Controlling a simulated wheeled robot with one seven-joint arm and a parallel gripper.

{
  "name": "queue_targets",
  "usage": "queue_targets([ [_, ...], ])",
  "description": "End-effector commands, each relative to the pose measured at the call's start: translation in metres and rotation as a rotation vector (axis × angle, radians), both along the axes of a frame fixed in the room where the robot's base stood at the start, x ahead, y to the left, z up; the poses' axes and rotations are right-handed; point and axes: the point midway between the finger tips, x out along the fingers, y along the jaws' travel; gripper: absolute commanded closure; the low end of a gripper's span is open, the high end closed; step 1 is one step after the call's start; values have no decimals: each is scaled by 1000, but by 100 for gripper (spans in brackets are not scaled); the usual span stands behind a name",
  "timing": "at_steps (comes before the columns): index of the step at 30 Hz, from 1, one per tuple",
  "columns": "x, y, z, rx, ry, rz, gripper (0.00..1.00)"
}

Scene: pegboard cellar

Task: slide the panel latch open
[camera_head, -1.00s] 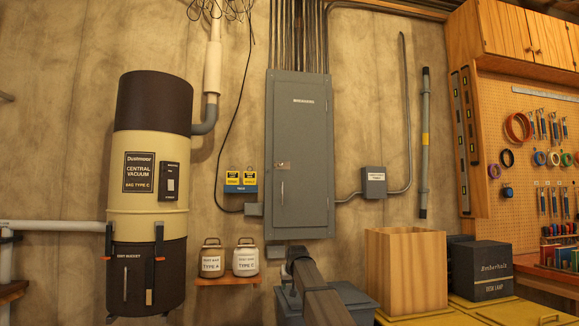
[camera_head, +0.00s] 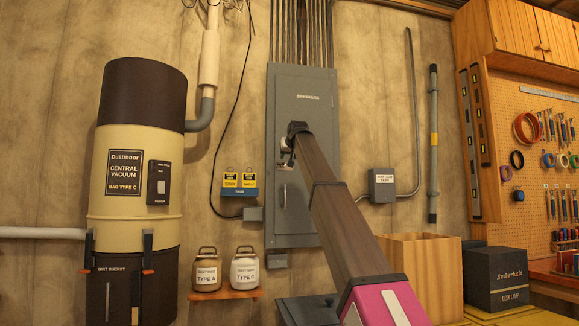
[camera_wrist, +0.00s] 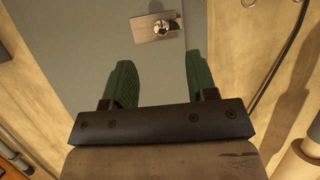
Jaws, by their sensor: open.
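The grey metal breaker panel (camera_head: 301,90) hangs on the wall. Its door fills the middle of the wrist view (camera_wrist: 80,45). The latch (camera_wrist: 156,27), a small brownish plate with a shiny round knob, sits on the door at the top of the wrist view. My gripper (camera_wrist: 158,68) has two green fingers spread apart with nothing between them. The latch lies beyond the fingertips, roughly in line with the gap, and looks apart from them. In the head view my arm's end is in front of the door and makes the latch hard to make out.
A central vacuum (camera_head: 142,130) stands at left. Two jars (camera_head: 244,268) sit on a small shelf below the panel's left side. A small grey box (camera_head: 381,185) and conduit are right of the panel. A wooden box (camera_head: 430,270) stands at lower right.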

Motion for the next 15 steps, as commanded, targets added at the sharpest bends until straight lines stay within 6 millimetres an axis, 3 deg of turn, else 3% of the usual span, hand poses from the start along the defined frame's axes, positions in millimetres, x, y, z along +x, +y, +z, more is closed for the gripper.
queue_targets([
  [4,-2,3,15,3,-13,4,48],
  [10,10,6,10,3,-12,4,48],
  [15,31,12,2,3,-12,4,48],
])
